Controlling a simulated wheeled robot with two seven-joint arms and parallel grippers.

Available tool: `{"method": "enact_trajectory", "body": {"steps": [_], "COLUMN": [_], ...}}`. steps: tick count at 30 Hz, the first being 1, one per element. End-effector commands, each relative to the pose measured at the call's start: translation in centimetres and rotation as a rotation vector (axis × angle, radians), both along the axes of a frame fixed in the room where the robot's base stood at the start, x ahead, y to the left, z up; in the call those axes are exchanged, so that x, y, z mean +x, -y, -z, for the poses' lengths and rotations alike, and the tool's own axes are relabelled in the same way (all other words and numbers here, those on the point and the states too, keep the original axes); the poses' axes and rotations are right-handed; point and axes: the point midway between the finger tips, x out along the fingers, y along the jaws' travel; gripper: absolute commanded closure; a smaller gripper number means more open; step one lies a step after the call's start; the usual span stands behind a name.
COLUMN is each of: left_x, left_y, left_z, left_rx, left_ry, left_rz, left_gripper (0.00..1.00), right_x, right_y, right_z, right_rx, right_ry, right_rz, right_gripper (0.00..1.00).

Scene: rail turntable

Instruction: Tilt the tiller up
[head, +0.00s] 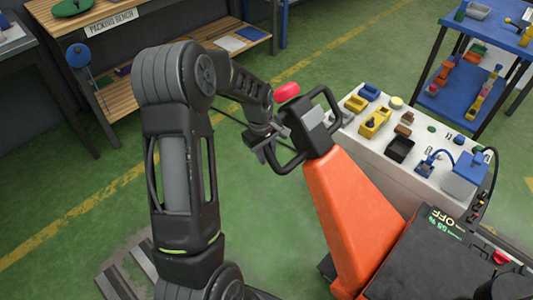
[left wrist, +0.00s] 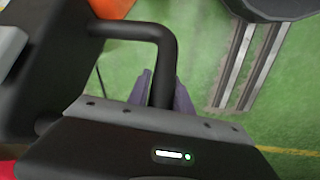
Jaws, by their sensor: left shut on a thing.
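The tiller has an orange arm (head: 345,205) rising from a dark truck body and leaning toward the upper left. Its black head (head: 313,128) carries a looped black handle on each side and a red knob on top. My left gripper (head: 268,150) is at the handle loop nearest my left arm. In the left wrist view, its grey-purple fingers (left wrist: 163,95) sit on both sides of the black handle bar (left wrist: 162,60), shut on it. The fingertips are partly hidden. My right gripper is in neither view.
A white-topped bench (head: 400,150) with yellow, blue and black parts stands close right of the tiller. A blue shelf cart (head: 480,45) is behind it. The packing bench (head: 120,35) is at the back left. Green floor (head: 80,215) is open at left.

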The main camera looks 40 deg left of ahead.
Motion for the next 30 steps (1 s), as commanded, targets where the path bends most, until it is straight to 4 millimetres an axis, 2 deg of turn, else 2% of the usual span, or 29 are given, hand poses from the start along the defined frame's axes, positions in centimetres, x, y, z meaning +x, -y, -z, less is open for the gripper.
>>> {"method": "enact_trajectory", "body": {"steps": [23, 26, 30], "left_x": [0.0, 0.1, 0.1], "left_y": [0.0, 0.4, 2.1], "left_z": [-0.1, -0.5, -2.0], "left_rx": [0.000, 0.007, 0.038], "left_ry": [0.001, 0.001, -0.002], "left_rz": [-0.004, 0.001, 0.006], "left_gripper": [1.00, 1.00, 1.00], "right_x": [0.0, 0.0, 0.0], "right_y": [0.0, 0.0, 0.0], "right_z": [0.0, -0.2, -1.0], "right_rx": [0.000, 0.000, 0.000], "right_ry": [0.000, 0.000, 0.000], "right_rz": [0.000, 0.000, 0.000], "right_gripper": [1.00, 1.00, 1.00]}}
